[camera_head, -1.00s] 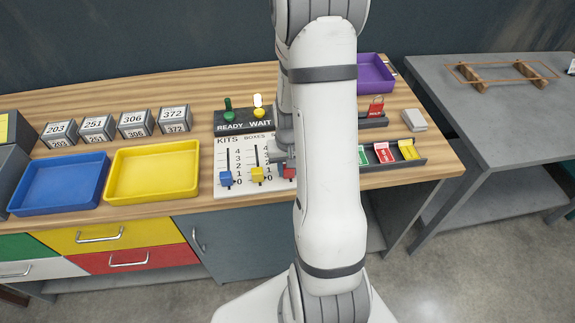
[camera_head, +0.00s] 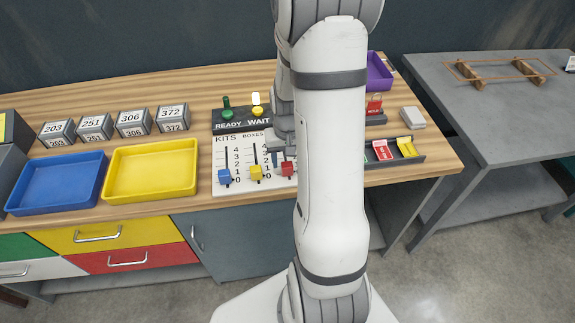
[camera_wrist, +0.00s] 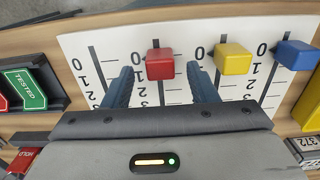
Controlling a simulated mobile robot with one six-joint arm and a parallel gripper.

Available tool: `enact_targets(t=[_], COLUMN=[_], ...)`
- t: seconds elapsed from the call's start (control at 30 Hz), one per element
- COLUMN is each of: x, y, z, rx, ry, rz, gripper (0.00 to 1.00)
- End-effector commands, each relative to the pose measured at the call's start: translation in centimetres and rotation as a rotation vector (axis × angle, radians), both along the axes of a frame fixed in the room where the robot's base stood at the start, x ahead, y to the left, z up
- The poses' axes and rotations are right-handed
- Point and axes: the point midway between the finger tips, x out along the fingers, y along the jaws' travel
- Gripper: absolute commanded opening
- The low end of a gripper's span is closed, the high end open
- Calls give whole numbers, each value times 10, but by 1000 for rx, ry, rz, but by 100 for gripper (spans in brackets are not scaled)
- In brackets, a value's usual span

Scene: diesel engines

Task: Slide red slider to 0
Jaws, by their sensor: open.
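The red slider (camera_wrist: 160,64) is a red block on a slot in the white scale panel (camera_head: 232,188). It sits beside the 0 mark in the wrist view, and its block shows partly beside my arm in the head view (camera_head: 287,168). My gripper (camera_wrist: 160,72) is open and empty. Its two blue-grey fingers point at the panel, one on each side of the red slider, with gaps to it. Their height above the panel is hard to judge. The lower part of the red slot is partly hidden by my gripper.
The yellow slider (camera_wrist: 233,60) and blue slider (camera_wrist: 295,55) sit beside the red one, near their own 0 marks. A black rack (camera_head: 420,157) with coloured tags is close on the other side. Green and yellow lamps (camera_head: 227,107) stand behind the panel.

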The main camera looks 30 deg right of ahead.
Motion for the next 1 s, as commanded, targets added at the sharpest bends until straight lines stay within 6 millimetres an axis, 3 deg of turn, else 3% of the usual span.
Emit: enact_targets(t=[0.13, 0.3, 0.87, 1.0], x=[1, 0, 0, -2], y=[0, 0, 1, 9], z=[23, 38, 41, 53], rx=[-1, 0, 1, -5], ry=[-4, 0, 2, -12], rz=[0, 0, 2, 18], gripper=[53, 53, 53, 53])
